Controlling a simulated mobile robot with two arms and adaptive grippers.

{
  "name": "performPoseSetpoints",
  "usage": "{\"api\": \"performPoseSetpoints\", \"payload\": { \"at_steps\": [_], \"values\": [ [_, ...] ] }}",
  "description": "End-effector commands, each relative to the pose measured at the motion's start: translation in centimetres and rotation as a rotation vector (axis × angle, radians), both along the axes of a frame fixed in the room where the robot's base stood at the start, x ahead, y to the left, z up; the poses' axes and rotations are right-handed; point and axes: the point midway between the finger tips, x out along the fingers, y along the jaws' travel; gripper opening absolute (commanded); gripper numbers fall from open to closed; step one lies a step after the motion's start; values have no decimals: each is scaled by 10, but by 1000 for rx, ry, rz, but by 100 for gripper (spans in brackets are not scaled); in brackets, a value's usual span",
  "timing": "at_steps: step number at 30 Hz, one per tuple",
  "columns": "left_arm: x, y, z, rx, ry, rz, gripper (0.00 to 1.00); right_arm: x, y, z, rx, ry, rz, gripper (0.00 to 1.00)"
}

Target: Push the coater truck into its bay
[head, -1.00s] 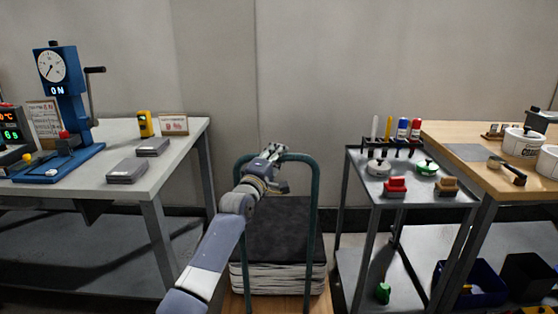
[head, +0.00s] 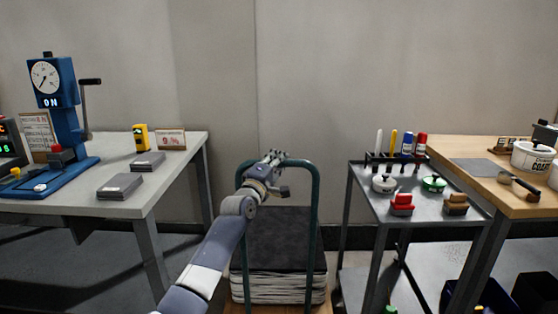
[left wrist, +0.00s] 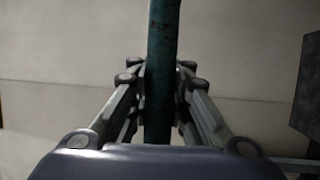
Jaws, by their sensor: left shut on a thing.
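The coater truck (head: 317,215) is a cart with a dark green tube handle and a dark top over a pale layered stack (head: 278,289). It stands in the gap between the grey left table and the grey shelf cart, facing the wall. My left gripper (head: 276,161) is shut on the top bar of the handle. In the left wrist view the green bar (left wrist: 162,60) runs between the fingers of my left gripper (left wrist: 160,80). My forearm covers part of the truck's left side. No bay marking is visible. My right gripper is not in view.
The grey table (head: 120,207) at left carries a blue gauge press (head: 62,110) and grey blocks. The grey shelf cart (head: 440,215) at right holds pens, pots and brushes. A wooden-topped bench (head: 490,196) stands beyond it. The plain wall (head: 290,80) is behind the truck.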

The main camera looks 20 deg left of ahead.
Motion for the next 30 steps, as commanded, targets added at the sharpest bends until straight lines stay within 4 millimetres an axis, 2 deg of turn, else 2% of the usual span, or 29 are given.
{"api": "performPoseSetpoints", "payload": {
  "at_steps": [1, 2, 3, 6, 20, 30],
  "values": [
    [0, 0, -13, 5, 23, -1, 0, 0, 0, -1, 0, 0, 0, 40],
    [0, 0, -13, 5, 23, -1, 0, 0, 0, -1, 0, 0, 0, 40],
    [0, 0, -13, 5, 23, -1, 20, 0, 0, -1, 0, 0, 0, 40],
    [0, 0, -12, 5, 21, -1, 40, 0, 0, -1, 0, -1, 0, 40],
    [-6, -1, -7, 1, 8, -3, 40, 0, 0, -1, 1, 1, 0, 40],
    [-50, 6, -15, 0, 9, 0, 40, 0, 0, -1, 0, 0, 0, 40]
  ]
}}
